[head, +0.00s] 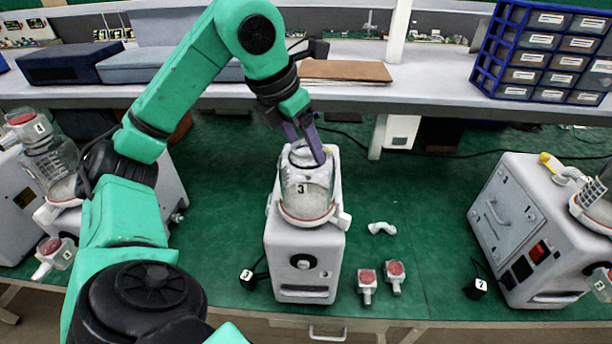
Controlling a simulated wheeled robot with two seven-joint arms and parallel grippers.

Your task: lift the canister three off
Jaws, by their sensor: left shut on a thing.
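Canister three (306,190), a clear jar marked 3 with a reddish ring near its base, is at the top of the white pump three (303,262) in the middle of the table. It looks upright, and I cannot see a gap between it and the pump. My left gripper (305,150) reaches down from above with its purple fingers at the top of the jar, shut on it. The fingers hide part of the jar's top. My right gripper is not in view.
Two white fittings with red faces (367,280) and a white elbow (382,228) lie right of pump three. Pump two (520,225) stands at the right, another pump (50,165) at the left. A shelf (430,85) with blue drawers (540,50) runs behind.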

